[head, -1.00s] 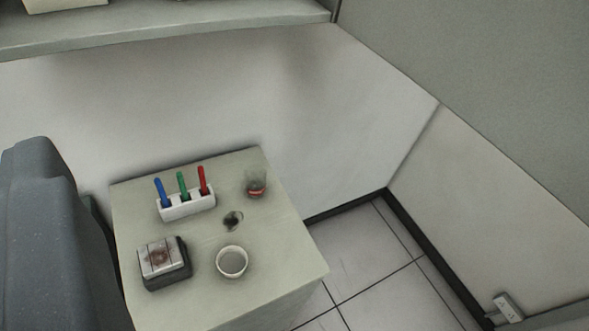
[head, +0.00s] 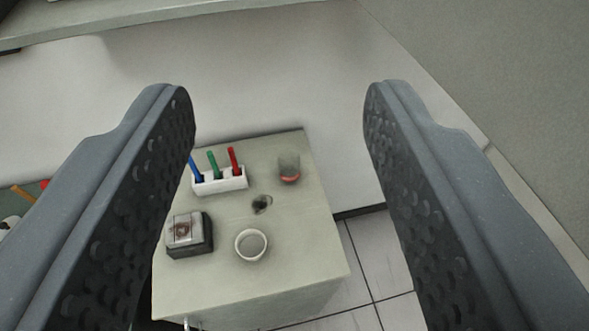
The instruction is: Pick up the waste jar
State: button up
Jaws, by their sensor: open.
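A small clear glass jar (head: 289,169) with something red at its bottom stands upright near the back right of a pale cabinet top (head: 300,235). It looks like the waste jar, but I see no readable label. A white round cup (head: 251,245) stands nearer the front. My gripper (head: 280,93) is open and empty, its two dark textured fingers wide apart at the left and right of the picture. The jar shows between the fingers, farther away, and neither finger touches it.
A white holder (head: 220,181) with blue, green and red pens stands left of the jar. A dark patch or hole (head: 262,204) lies between jar and cup. A dark box with a pale top (head: 189,235) sits at front left. A shelf (head: 100,18) overhangs the back left.

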aim_at(288, 161)
jog(key=u, duration=0.05)
jog(key=k, duration=0.65)
jog(key=u, duration=0.35)
jog(key=i, duration=1.2)
jog(key=u, duration=0.45)
